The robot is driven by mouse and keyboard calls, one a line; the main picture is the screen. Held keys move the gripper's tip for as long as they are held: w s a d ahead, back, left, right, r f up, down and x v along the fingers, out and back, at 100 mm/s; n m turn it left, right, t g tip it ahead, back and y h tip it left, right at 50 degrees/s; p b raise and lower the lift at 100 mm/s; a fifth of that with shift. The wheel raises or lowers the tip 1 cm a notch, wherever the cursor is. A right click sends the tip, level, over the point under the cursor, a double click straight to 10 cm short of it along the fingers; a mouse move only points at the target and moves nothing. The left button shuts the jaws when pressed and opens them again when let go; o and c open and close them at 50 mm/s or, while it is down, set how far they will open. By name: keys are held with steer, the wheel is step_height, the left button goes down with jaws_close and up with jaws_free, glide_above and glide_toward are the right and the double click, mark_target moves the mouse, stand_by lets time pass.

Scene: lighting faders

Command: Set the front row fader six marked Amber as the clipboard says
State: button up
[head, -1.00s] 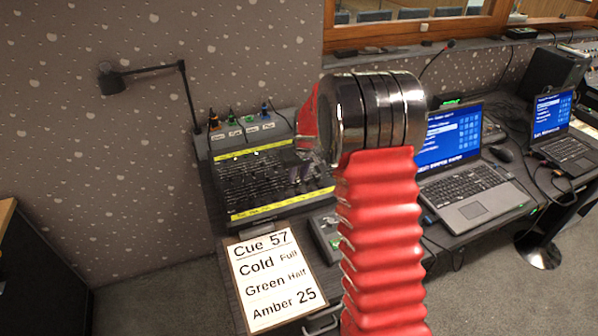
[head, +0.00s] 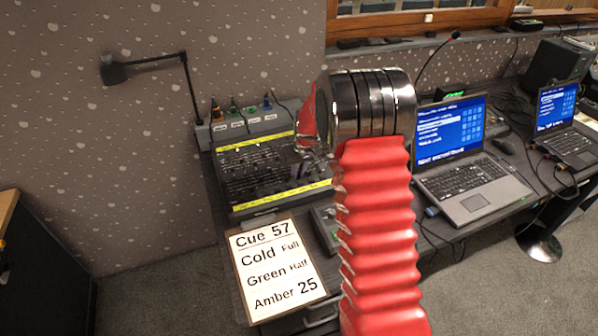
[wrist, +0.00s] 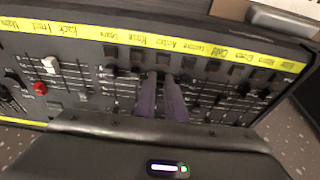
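The fader desk (head: 228,207) is partly behind my arm in the head view. In the wrist view its yellow label strip (wrist: 110,37) reads upside down, with Amber near the middle. My gripper (wrist: 160,78) has its two dark fingers down among the faders, just below the Amber and House labels. A narrow gap shows between the fingertips. Whether a fader cap sits in it is too dark to tell. The clipboard (head: 240,272) reads Cue 57, Cold Full, Green Half, Amber 25.
A white cap (wrist: 49,66) and a red cap (wrist: 40,88) stand left of the fingers in the wrist view. A desk lamp (head: 115,72) is at the back left. A laptop (head: 470,200) stands to the right of my arm.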

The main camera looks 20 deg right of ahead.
steer(key=shift+w, duration=0.2)
steer(key=shift+c, duration=0.5)
steer(key=shift+w, duration=0.5)
steer(key=o, duration=0.5)
steer(key=shift+c, duration=0.2)
steer(key=shift+r, duration=0.15)
steer(key=shift+r, duration=1.15)
